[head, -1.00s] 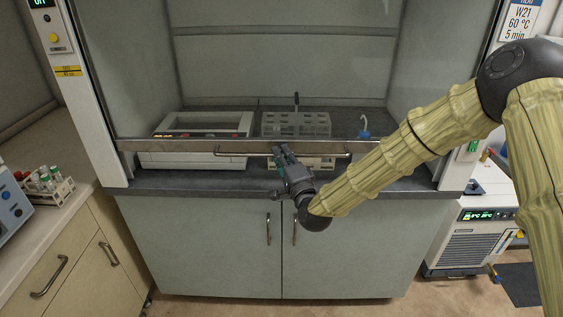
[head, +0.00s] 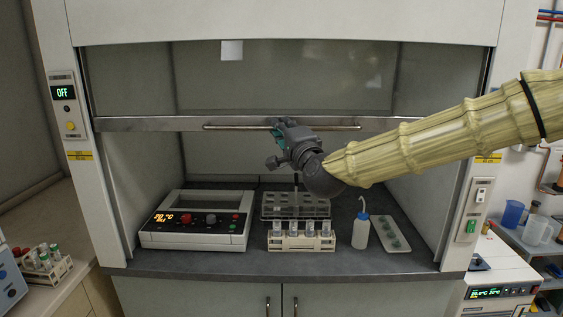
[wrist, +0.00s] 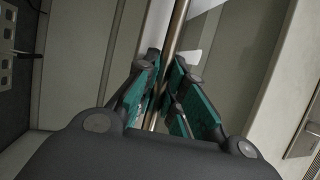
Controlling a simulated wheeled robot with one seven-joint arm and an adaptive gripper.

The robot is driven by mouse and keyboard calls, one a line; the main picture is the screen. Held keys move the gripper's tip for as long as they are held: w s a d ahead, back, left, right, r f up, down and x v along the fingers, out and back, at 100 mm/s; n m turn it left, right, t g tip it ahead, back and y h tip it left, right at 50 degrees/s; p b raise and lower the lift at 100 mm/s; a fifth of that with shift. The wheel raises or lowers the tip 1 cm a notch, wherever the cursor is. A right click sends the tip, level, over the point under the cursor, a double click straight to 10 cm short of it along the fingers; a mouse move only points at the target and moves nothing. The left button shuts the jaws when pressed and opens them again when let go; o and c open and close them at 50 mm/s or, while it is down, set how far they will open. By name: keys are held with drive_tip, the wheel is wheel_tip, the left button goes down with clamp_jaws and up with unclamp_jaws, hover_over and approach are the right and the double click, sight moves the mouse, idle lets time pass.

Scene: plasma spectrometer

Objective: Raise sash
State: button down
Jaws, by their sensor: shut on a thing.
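The fume hood's glass sash (head: 330,75) is partly up, its metal bottom rail (head: 150,124) well above the worktop. A long bar handle (head: 225,127) runs along the rail. My gripper (head: 279,126) is at the handle's middle, shut on it. In the wrist view the handle (wrist: 177,25) passes between the two teal-padded fingers (wrist: 168,85). The fingers hide part of the handle.
Inside the hood stand a hotplate unit (head: 195,222), a clear rack (head: 275,205), a rack of cups (head: 300,242), a wash bottle (head: 361,230) and a tray (head: 391,238). A tube rack (head: 42,265) stands on the left bench.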

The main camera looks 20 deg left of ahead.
drive_tip(key=p, duration=0.1)
approach(283, 80)
drive_tip(key=a, duration=0.1)
drive_tip(key=w+a+r, duration=0.1)
drive_tip(key=a, duration=0.1)
drive_tip(key=w+a+r, duration=0.1)
drive_tip(key=shift+a+r, duration=0.15)
drive_tip(key=shift+a, duration=0.2)
drive_tip(key=c, duration=1.5)
unclamp_jaws()
drive_tip(key=v, duration=1.2)
